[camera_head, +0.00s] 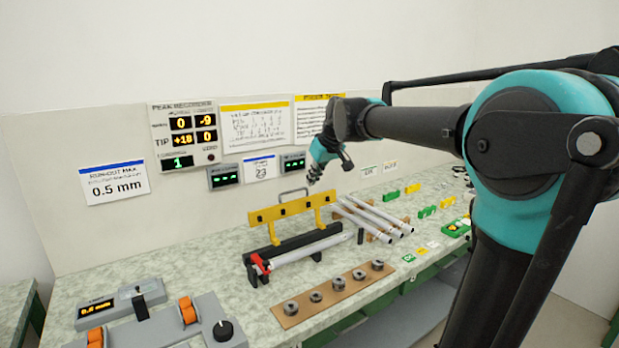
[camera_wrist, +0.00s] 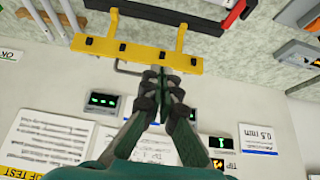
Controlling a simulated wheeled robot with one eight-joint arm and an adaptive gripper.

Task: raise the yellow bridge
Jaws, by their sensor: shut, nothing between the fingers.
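The yellow bridge (camera_head: 291,209) is a flat bar on two yellow uprights, standing at the back of a black fixture (camera_head: 295,246). A thin grey loop handle (camera_head: 293,192) rises from its top. A grey rod (camera_head: 306,249) lies along the fixture, with a red clamp (camera_head: 259,263) at its left end. My gripper (camera_head: 313,180) is shut and empty, just above and right of the handle. In the wrist view, my fingertips (camera_wrist: 165,75) overlap the edge of the bridge (camera_wrist: 135,53), and the handle (camera_wrist: 124,68) shows left of them; contact cannot be told.
Several grey rods (camera_head: 372,218) lie on a rack right of the bridge. A brown board (camera_head: 335,294) with several metal collars lies in front. A grey device with orange rollers (camera_head: 187,309) stands at front left. Wall displays (camera_head: 223,176) stand behind.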

